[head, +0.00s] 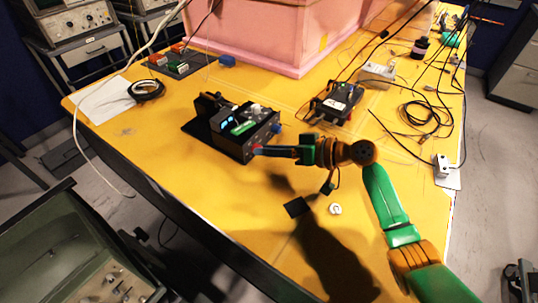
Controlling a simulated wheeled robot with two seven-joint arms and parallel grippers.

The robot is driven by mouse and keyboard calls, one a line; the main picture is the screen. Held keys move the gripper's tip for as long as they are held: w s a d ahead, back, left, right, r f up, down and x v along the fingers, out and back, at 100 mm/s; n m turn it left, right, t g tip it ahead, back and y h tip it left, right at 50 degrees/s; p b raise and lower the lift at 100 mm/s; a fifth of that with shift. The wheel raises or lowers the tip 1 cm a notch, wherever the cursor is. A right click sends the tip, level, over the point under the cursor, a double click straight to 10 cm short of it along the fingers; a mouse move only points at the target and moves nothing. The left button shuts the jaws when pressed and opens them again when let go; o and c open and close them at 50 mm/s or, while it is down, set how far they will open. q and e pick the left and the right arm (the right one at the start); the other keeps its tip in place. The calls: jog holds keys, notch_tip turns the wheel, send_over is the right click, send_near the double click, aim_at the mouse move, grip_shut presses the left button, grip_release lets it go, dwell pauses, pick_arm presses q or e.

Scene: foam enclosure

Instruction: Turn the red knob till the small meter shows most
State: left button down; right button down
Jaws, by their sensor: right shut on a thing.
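A black instrument box (232,145) stands on the yellow table. It carries a small lit bluish display (227,121) and a green strip on top; no reading is legible. My right gripper (260,150) reaches in from the right at the front right side of the box. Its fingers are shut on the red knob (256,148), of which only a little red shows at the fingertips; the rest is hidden. I cannot tell which part is the small meter or how far the knob is turned. My left gripper is out of view.
A large pink foam block (250,35) is at the back. A small white round thing (335,209) lies below my arm.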

jog(key=shift+f+m+g+y+b, duration=0.2)
jog(key=shift+m+g+y+b, duration=0.25)
jog(key=shift+m+b, duration=0.4)
jog(key=shift+y, duration=0.25)
jog(key=c, duration=0.6)
grip_release()
jog(key=shift+w, duration=0.1)
jog(key=shift+c, duration=0.2)
jog(key=shift+r, duration=0.1)
jog(key=b+v, duration=0.2)
jog(key=v, duration=0.5)
jog(key=shift+d, duration=0.15)
